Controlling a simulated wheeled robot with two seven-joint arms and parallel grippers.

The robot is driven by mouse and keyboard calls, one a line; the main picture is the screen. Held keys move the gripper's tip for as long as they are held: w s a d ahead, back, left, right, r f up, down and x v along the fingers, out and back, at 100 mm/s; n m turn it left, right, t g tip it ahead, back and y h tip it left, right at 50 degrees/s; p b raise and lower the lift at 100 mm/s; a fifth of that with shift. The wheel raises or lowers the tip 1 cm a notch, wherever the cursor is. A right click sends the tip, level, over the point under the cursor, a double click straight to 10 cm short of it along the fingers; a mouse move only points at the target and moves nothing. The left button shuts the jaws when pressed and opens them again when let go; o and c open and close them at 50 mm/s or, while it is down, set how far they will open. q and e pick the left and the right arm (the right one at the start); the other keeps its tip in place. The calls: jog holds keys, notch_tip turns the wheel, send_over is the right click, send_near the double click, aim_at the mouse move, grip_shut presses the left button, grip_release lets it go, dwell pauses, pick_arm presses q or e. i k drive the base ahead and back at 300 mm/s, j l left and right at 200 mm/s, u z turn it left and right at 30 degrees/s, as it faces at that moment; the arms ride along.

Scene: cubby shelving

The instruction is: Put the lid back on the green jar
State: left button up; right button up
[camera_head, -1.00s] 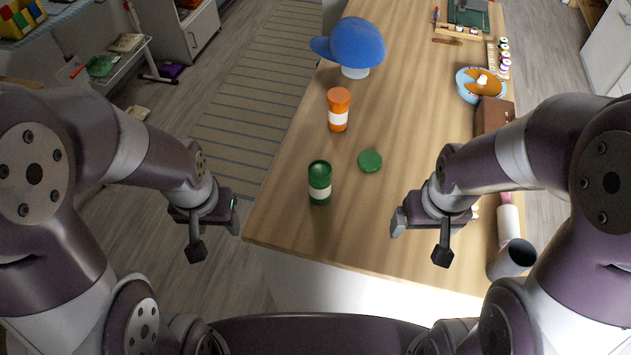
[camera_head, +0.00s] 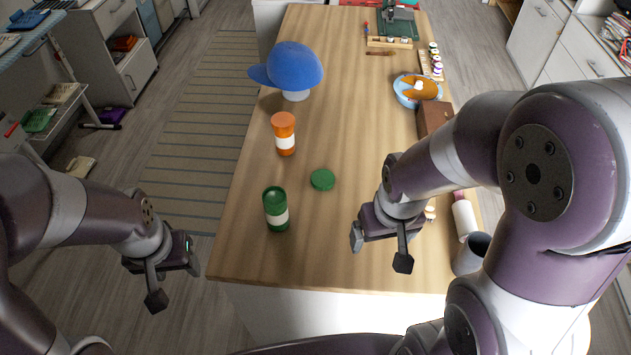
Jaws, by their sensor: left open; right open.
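The green jar (camera_head: 276,209) with a white band stands upright and lidless near the front left of the wooden table. Its green lid (camera_head: 322,180) lies flat on the table, behind and to the right of the jar, apart from it. My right gripper (camera_head: 380,255) is open and empty, to the right of the jar and lid near the table's front. My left gripper (camera_head: 175,288) is open and empty, off the table's left edge, left of the jar and apart from it.
An orange jar (camera_head: 284,134) with a white band stands behind the green one. A blue cap (camera_head: 292,68) on a stand is farther back. The middle of the table (camera_head: 345,120) is clear.

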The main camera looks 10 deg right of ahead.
aim_at(274, 199)
jog(key=i+j+z, duration=0.15)
jog(key=j, duration=0.25)
jog(key=i+j+z, duration=0.1)
jog(key=j, duration=0.3)
jog(key=i+j+z, duration=0.15)
jog(key=j, duration=0.3)
jog(key=k+l, duration=0.05)
